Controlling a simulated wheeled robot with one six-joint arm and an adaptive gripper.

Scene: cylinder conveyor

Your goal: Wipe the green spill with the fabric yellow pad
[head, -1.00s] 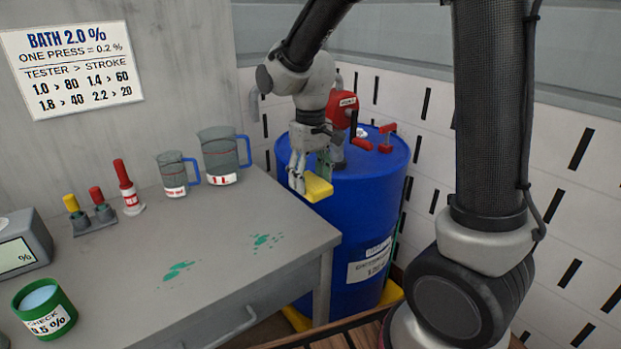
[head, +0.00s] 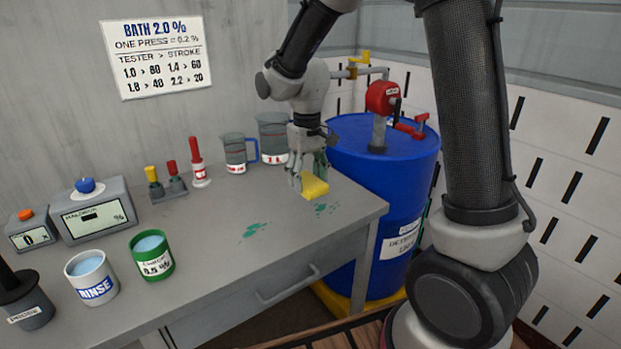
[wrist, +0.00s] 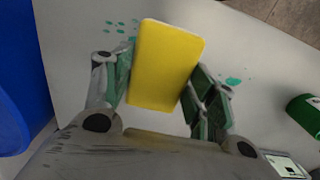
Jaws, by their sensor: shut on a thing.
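The yellow pad (head: 315,188) is held in my gripper (head: 311,178) over the right part of the grey bench. In the wrist view the pad (wrist: 165,65) sits between the two fingers of my gripper (wrist: 162,95). The green spill lies on the bench in two patches. One patch (head: 254,229) lies left of the pad and the other (head: 326,209) lies just below and right of it in the head view. In the wrist view, green spots (wrist: 122,23) show left of the pad and more (wrist: 233,81) to its right. I cannot tell whether the pad touches the bench.
Two measuring jugs (head: 235,153) stand behind my gripper near the wall. A green cup (head: 151,256) and a white rinse cup (head: 91,278) stand at the left. A blue drum (head: 385,185) stands beyond the bench's right edge. The bench front is clear.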

